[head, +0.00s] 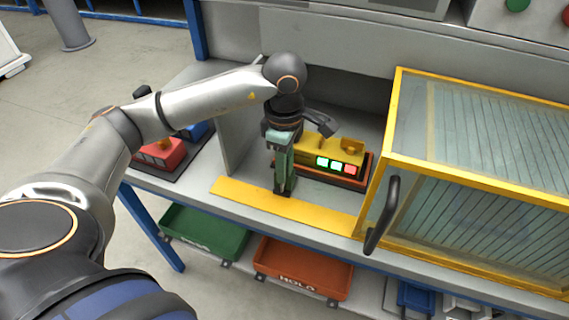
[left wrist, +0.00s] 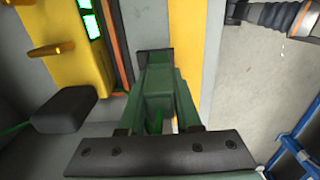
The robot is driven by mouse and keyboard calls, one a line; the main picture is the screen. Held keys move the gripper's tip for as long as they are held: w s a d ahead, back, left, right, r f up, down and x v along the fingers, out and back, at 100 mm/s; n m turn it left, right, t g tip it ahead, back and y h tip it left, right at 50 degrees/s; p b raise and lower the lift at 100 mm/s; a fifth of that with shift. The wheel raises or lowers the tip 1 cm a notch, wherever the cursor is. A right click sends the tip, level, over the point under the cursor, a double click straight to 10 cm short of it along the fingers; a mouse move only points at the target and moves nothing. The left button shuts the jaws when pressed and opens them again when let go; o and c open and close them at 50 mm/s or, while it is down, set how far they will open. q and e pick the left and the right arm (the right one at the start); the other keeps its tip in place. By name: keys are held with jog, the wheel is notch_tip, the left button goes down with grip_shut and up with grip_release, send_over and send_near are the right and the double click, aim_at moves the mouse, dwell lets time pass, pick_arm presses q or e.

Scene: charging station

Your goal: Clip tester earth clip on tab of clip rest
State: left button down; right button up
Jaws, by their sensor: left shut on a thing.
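My left gripper (head: 284,183) points down over the bench, in front of the yellow tester (head: 325,149). It is shut on a green clip, which I take to be the earth clip (left wrist: 160,88). In the left wrist view the clip's two green sides stand in the middle, with a dark block at their far end. The tester has two green lights and a red one. It sits in an orange-rimmed tray (head: 312,178). I cannot make out the clip rest or its tab for certain, nor whether the clip touches anything. My right gripper is not in view.
A yellow strip (head: 318,216) runs along the bench front beneath the gripper. A yellow-framed clear guard (head: 470,165) with a black handle stands close on the right. A grey upright panel (head: 238,135) is on the left. Green (head: 205,235) and orange (head: 303,270) bins sit below.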

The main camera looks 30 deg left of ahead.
pick_arm(q)
jog(key=c, duration=0.7)
grip_release()
jog(key=shift+o, duration=0.9)
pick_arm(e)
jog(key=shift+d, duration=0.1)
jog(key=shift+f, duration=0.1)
pick_arm(q)
notch_tip(320, 180, up, 11)
jog(key=shift+r+p, duration=0.1)
jog(key=shift+p, duration=0.65)
jog(key=shift+r, duration=0.7)
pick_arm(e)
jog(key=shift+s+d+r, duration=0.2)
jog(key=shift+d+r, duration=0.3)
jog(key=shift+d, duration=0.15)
